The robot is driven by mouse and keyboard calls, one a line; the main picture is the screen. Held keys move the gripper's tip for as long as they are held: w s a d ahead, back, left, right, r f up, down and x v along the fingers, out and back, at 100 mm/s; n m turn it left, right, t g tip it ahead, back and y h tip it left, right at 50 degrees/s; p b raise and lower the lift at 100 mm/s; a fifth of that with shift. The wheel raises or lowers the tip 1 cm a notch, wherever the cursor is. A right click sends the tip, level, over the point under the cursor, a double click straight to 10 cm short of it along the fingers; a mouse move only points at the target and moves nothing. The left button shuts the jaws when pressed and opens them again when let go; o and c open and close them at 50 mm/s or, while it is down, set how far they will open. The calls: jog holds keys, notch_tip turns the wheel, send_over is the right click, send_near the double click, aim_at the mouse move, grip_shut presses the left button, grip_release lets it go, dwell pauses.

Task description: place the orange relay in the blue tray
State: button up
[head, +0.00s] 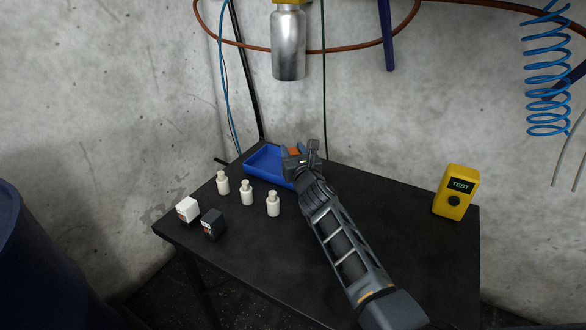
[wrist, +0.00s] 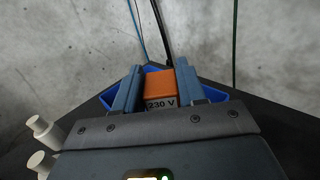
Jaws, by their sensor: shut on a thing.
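The orange relay (wrist: 160,86), with a white "230 V" label, is held between the two fingers of my gripper (wrist: 156,90) in the wrist view. In the head view a small part of the relay (head: 294,151) shows at my gripper (head: 301,153), which is at the right end of the blue tray. The blue tray (head: 262,168) lies at the back of the black table and its visible floor is empty. Its rim also shows behind the fingers in the wrist view (wrist: 213,93). I cannot tell whether the relay touches the tray.
Several white bottles, one of them here (head: 247,194), stand in front of the tray. A white block (head: 187,209) and a black block (head: 213,223) are at the front left. A yellow tester (head: 456,193) stands at the right.

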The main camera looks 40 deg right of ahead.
jog(key=shift+f+b, duration=1.5)
jog(key=shift+f, duration=0.5)
jog(key=shift+f, duration=0.25)
jog(key=o, duration=1.1)
jog(key=shift+r, duration=0.1)
jog(key=shift+c, duration=0.2)
